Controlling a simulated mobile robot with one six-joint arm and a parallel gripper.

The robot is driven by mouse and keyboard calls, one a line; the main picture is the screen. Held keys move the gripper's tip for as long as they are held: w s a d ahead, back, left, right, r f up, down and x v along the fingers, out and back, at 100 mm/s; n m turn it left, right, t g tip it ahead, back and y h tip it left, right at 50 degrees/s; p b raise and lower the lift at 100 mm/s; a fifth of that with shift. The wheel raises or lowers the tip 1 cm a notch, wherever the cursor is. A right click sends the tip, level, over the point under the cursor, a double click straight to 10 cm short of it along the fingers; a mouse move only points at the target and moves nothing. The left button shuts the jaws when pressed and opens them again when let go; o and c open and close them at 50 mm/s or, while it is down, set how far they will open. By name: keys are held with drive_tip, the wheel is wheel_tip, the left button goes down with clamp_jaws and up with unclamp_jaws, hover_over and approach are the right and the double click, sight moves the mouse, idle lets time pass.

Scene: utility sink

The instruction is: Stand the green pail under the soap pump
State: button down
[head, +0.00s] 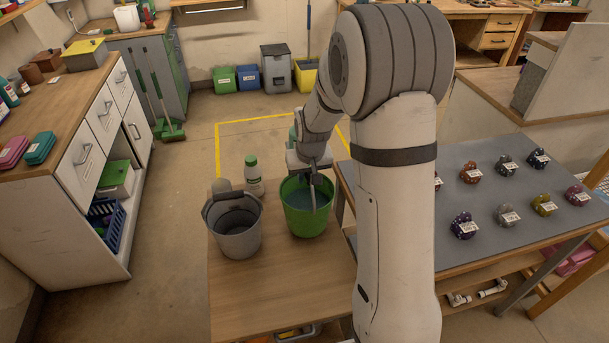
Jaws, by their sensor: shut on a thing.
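The green pail (308,224) is upright at the wooden bench, right of a grey pail. Its inside looks blue-grey. My gripper (313,183) points down at the pail's far upper part and is shut on it; I cannot tell whether it grips the rim or a handle. Whether the pail touches the bench or hangs just above it is unclear. A white bottle with a green cap (253,178) stands behind the two pails. I cannot make out a clear soap pump; a small green thing (292,133) behind my arm is mostly hidden.
The grey pail (236,226) with a dark handle stands close on the left. The wooden bench (270,295) is clear in front. A grey-topped table (480,180) with several tagged coloured items is at the right. Cabinets line the left. Yellow floor tape (262,119) lies behind.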

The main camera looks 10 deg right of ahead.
drive_tip(key=shift+f, duration=1.3)
drive_tip(key=c, duration=1.3)
unclamp_jaws()
drive_tip(key=b+v, duration=0.1)
drive_tip(key=v, duration=1)
drive_tip(key=shift+s+r, duration=0.3)
drive_tip(key=shift+r, duration=0.35)
drive_tip(key=s+r, duration=0.3)
drive_tip(key=s, duration=0.9)
drive_tip(key=s+a+r, duration=0.1)
drive_tip(key=s+r, duration=0.1)
drive_tip(key=s, duration=1)
drive_tip(key=shift+r, duration=0.35)
